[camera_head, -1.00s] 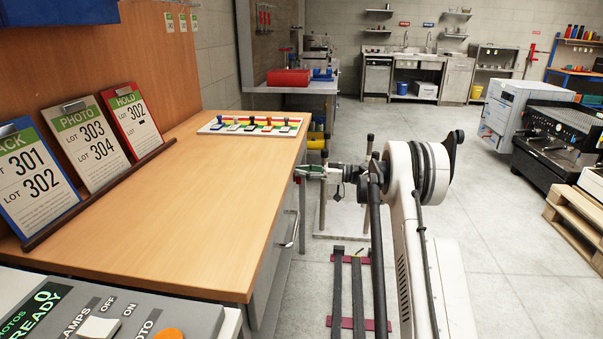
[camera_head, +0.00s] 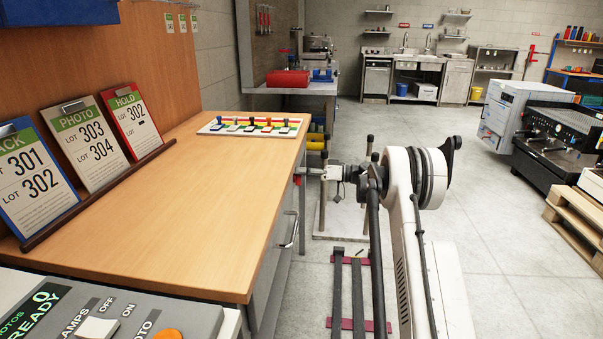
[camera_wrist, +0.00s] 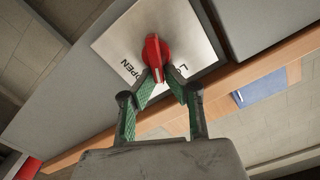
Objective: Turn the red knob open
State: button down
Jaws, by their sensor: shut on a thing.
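The red knob (camera_wrist: 154,48) sits on a white plate (camera_wrist: 120,42) in the wrist view. The plate carries the word OPEN on the left and a partly hidden word starting with LO on the right. The knob's narrow end points down between the two words. My gripper (camera_wrist: 160,75) has its two green-padded fingers on either side of that narrow end, shut on it; the fingers hide part of the plate. In the head view my gripper (camera_head: 312,172) reaches to the side of the wooden-topped bench (camera_head: 180,210); the knob is not clear there.
A row of small coloured-base stamps or switches (camera_head: 250,125) stands on the bench's far end. A drawer handle (camera_head: 291,230) sticks out of the bench side. A metal floor stand (camera_head: 323,205) is close to my arm.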

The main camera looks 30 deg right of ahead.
jog(key=m, duration=0.4)
jog(key=f+m, duration=0.1)
jog(key=m, duration=0.3)
jog(key=w+f+m+b, duration=0.1)
jog(key=m, duration=0.3)
jog(key=shift+d+f, duration=0.2)
jog(key=shift+d, duration=0.1)
jog(key=shift+m, duration=0.4)
jog(key=c, duration=1.8)
grip_release()
jog(key=shift+w+a, duration=0.1)
jog(key=v, duration=1.2)
